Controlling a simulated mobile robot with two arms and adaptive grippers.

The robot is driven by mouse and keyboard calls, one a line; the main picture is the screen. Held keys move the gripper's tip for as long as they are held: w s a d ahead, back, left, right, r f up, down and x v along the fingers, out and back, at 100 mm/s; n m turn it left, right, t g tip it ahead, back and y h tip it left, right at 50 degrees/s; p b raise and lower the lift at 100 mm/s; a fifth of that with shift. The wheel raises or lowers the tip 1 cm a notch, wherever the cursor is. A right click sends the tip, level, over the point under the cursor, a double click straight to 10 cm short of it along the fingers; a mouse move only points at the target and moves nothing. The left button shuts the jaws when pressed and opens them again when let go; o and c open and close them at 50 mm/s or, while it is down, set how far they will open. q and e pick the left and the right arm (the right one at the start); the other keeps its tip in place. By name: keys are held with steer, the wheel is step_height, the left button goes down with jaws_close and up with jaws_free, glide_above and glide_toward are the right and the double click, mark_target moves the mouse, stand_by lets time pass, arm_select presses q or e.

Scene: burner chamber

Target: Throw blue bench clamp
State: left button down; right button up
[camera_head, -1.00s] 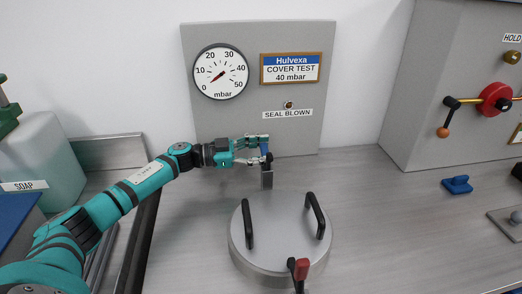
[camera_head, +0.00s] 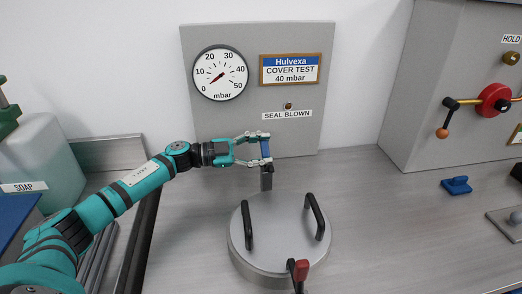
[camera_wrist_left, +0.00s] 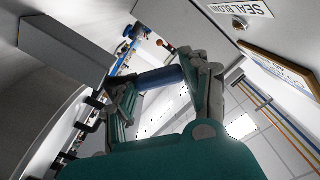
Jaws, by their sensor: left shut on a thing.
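The blue bench clamp's handle (camera_head: 266,148) stands roughly upright above a grey post (camera_head: 266,181) at the back edge of the round metal cover (camera_head: 279,225). My left gripper (camera_head: 265,150) reaches it from the left and is shut on the blue handle. In the left wrist view the blue handle (camera_wrist_left: 160,78) lies between the fingers of the left gripper (camera_wrist_left: 158,82). The fingers partly hide the clamp's joint. My right gripper is not in view.
The cover has two black handles (camera_head: 247,224). A red-tipped clamp (camera_head: 300,270) stands at its front. A gauge panel (camera_head: 230,120) stands behind, its needle near 0. A grey cabinet (camera_head: 425,110) and a small blue object (camera_head: 457,185) are at right. Bench between is clear.

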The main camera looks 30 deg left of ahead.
arm_select(q)
steer(key=shift+s+d+r+m, duration=0.15)
steer(key=shift+s+d+m, duration=0.2)
steer(key=shift+m, duration=0.65)
steer(key=m, duration=0.1)
steer(key=s+m+b, duration=0.1)
steer(key=shift+d+r+m, duration=0.15)
steer(key=shift+d+m, duration=0.15)
steer(key=shift+s+d+r+m+b, duration=0.1)
steer(key=shift+s+d+m+b, duration=0.3)
steer(key=shift+m, duration=0.45)
steer(key=shift+s+d+f+m+b, duration=0.15)
steer(key=shift+s+m+b, duration=0.1)
steer(key=shift+m+b, duration=0.55)
steer(key=shift+s+d+r+m+b, duration=0.15)
steer(key=shift+s+d+m+b, duration=0.15)
steer(key=shift+m, duration=0.65)
steer(key=shift+s, duration=0.1)
steer(key=c, duration=0.9)
jaws_free()
steer(key=shift+a, duration=0.15)
steer(key=shift+v, duration=3.7)
